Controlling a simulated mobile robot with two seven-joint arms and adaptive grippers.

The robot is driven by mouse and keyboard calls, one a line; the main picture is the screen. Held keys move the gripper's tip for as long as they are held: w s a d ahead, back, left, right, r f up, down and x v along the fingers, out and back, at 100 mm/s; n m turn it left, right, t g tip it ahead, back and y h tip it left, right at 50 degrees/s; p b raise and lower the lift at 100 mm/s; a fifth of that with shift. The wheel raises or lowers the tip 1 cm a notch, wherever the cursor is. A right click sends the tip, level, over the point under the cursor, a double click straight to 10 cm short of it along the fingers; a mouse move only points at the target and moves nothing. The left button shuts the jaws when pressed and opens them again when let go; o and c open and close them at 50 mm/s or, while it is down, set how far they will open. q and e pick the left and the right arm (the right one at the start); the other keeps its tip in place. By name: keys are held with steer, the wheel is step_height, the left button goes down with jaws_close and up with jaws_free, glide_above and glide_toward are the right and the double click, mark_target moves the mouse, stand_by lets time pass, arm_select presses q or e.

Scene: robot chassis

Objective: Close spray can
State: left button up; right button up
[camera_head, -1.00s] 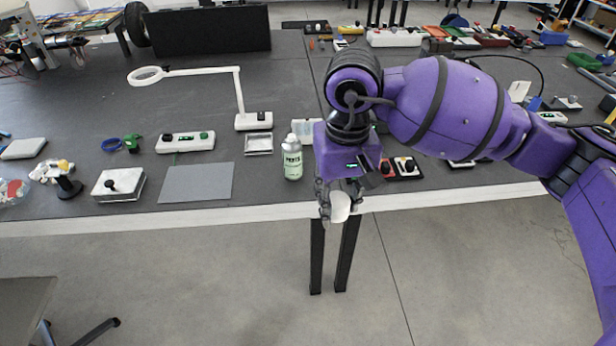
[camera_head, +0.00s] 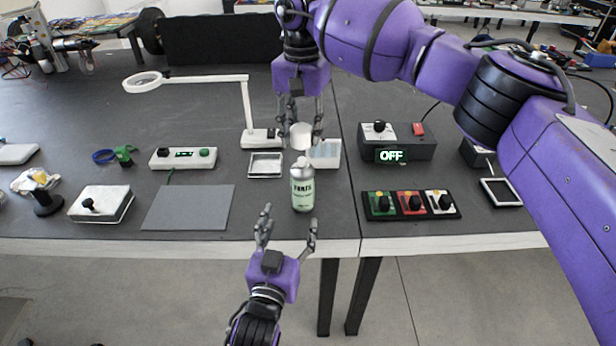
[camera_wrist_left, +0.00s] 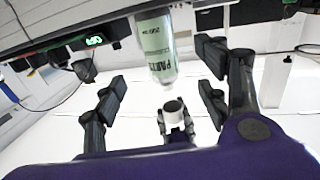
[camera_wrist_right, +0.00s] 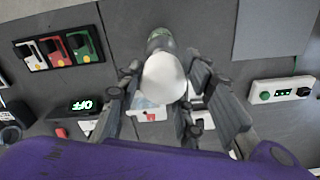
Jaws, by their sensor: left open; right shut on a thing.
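The spray can (camera_head: 302,189) stands upright on the dark table near its front edge, its nozzle top bare. It also shows in the left wrist view (camera_wrist_left: 154,48) and partly, behind the cap, in the right wrist view (camera_wrist_right: 160,42). My right gripper (camera_head: 303,132) is shut on the white cap (camera_head: 301,140) and holds it above the can, apart from it. The cap fills the jaws in the right wrist view (camera_wrist_right: 163,78). My left gripper (camera_head: 288,226) is open and empty, in front of the can at the table edge, fingers pointing toward it.
A white shallow tray (camera_head: 325,154) and a small framed tray (camera_head: 265,165) lie behind the can. A grey mat (camera_head: 188,207) is to the left. A switch panel (camera_head: 410,205) and a box reading OFF (camera_head: 397,141) are to the right. A magnifier lamp (camera_head: 245,105) stands behind.

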mark_target(300, 194)
arm_select(q)
steer(key=shift+w+r, duration=0.1)
steer(key=shift+w, duration=0.15)
arm_select(e)
steer(key=shift+w, duration=0.3)
arm_select(q)
steer(key=shift+s+r, duration=0.1)
arm_select(e)
steer(key=shift+s+r, duration=0.15)
steer(key=shift+s, duration=0.1)
arm_select(q)
steer(key=x, duration=1.2)
arm_select(e)
steer(key=shift+w, duration=0.1)
arm_select(q)
jaws_close()
arm_select(e)
steer(key=shift+f, duration=2.55)
steer(key=shift+f, duration=0.9)
steer(key=shift+f, duration=0.65)
